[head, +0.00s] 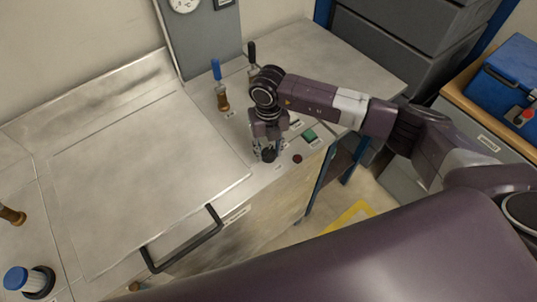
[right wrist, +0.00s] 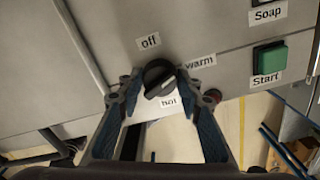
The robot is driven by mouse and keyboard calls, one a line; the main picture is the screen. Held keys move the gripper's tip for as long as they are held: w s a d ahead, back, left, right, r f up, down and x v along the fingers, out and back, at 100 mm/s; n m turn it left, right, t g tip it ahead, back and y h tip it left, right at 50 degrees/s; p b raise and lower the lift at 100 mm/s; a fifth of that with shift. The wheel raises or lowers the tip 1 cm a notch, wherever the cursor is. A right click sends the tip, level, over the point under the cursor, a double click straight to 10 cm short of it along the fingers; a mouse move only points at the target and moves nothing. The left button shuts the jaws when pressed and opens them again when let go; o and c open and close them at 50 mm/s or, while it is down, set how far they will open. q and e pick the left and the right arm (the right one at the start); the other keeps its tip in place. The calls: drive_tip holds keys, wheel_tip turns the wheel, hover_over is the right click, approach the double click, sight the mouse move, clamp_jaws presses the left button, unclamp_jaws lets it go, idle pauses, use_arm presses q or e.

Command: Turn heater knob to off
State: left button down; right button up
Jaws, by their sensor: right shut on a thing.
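In the head view my right gripper (head: 267,146) points down at the bench front and largely hides the knob. My left gripper is out of view.
A green start button (right wrist: 270,60) and a red button (head: 297,158) are right of the knob. Blue-handled (head: 217,71) and black-handled (head: 251,52) levers stand behind my right gripper. A large metal lid with a black handle (head: 184,246) lies to the left.

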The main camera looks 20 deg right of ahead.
sight(269, 150)
drive_tip(key=n+b, duration=0.5)
drive_tip(key=b, duration=0.1)
drive_tip(key=n+b, duration=0.5)
drive_tip(key=b, duration=0.2)
drive_tip(key=shift+f+n, duration=0.2)
drive_tip(key=shift+n, duration=0.2)
drive_tip(key=shift+r+n+b, duration=0.2)
drive_tip(key=shift+n+b, duration=1)
drive_tip(key=shift+r, duration=0.1)
drive_tip(key=o, duration=1.2)
drive_tip(key=shift+c, duration=0.2)
wheel_tip(269, 150, up, 12)
